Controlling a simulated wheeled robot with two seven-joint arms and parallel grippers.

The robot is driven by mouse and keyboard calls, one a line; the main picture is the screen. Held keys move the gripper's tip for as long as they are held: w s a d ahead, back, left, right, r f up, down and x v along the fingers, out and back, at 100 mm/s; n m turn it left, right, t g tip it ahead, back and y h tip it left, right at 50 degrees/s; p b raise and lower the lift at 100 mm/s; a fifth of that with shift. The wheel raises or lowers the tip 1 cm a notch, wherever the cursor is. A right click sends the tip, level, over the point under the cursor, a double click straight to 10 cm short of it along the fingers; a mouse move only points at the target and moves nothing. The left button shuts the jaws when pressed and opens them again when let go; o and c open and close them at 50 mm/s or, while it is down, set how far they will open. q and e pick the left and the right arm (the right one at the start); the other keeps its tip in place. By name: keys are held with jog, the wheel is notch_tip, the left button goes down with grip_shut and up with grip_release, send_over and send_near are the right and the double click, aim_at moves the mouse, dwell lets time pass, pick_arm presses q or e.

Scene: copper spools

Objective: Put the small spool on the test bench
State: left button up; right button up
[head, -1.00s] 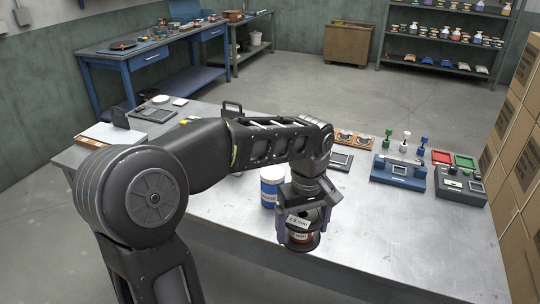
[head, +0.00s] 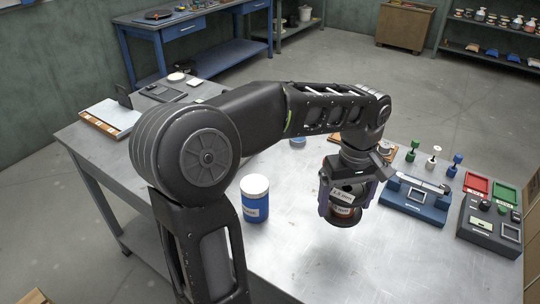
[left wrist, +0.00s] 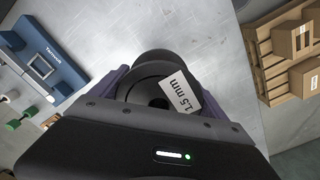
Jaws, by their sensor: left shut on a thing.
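My left gripper (head: 345,207) is shut on a dark spool (head: 343,196) with a white label and a reddish-brown band. In the left wrist view the spool (left wrist: 152,82) sits between the purple fingers and its label reads 1.5 mm. It is held over the grey metal table (head: 300,255), apart from the blue device (head: 414,198). That blue device, perhaps the test bench, has a grey strip on top and also shows in the left wrist view (left wrist: 45,62). My right gripper is not in view.
A blue jar with a white lid (head: 255,200) stands left of the spool. A dark box with a small screen (head: 490,226), red (head: 477,183) and green (head: 505,193) trays and several coloured handles stand at right. A wooden pallet (left wrist: 285,50) shows beyond the table edge. The front middle is bare.

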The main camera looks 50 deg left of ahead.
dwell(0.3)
pick_arm(q)
jog(key=shift+f, duration=3.1)
jog(key=shift+f, duration=1.85)
jog(key=shift+f, duration=0.1)
jog(key=o, duration=1.9)
jog(key=shift+o, duration=0.2)
notch_tip(320, 180, up, 12)
